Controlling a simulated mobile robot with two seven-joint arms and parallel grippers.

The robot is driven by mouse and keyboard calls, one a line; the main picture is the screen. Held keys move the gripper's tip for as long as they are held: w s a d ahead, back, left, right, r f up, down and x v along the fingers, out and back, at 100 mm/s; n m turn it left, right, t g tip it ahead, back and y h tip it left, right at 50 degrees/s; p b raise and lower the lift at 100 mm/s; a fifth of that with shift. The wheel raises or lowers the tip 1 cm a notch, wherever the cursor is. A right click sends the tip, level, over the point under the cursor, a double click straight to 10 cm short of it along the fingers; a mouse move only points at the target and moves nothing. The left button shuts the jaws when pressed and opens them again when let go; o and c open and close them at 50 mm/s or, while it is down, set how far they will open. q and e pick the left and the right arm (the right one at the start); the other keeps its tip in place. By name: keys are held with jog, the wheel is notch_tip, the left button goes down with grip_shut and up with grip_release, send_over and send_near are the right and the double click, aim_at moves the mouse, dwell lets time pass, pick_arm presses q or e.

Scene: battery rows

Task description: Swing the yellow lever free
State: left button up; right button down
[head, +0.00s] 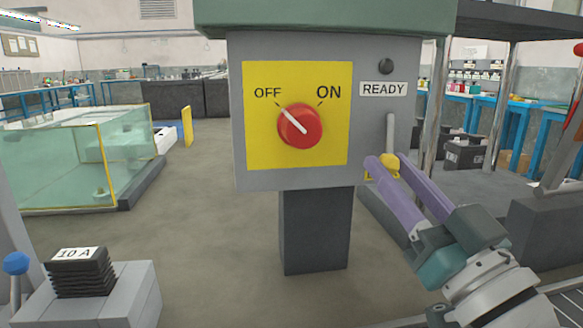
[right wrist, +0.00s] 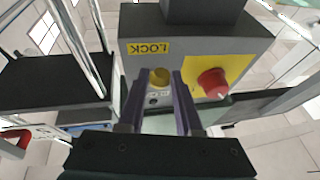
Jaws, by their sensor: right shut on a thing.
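The yellow lever (head: 389,164) is at the lower right of the grey switch box (head: 240,180), at the lower end of an upright grey bar (head: 390,132). My right gripper (head: 382,166) reaches up from the lower right, its purple fingers shut on the yellow end. In the right wrist view, the yellow end (right wrist: 160,77) shows between the fingertips, below a yellow LOCK label (right wrist: 150,48). The red knob (head: 301,127) sits on a yellow plate, its white pointer towards OFF. My left gripper is not in view.
A dark lamp (head: 386,66) sits above a READY label (head: 383,89). The box stands on a dark post (head: 315,230). A grey block (head: 120,305) with a 10 A part (head: 80,275) is at the lower left. A glass tank (head: 60,165) stands left. The floor between is clear.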

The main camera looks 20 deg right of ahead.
jog(key=n+y+p, duration=0.1)
jog(key=d+n+y+p, duration=0.1)
jog(key=n, duration=0.1)
jog(key=shift+s+d+n, duration=0.15)
jog(key=shift+n, duration=0.15)
jog(key=c, duration=0.6)
grip_release()
jog(key=s, duration=0.5)
jog(key=s+f+p, duration=0.1)
jog(key=s, duration=1)
jog(key=shift+s+d+f, duration=0.3)
jog(key=shift+s+f, duration=0.05)
jog(key=shift+s, duration=0.05)
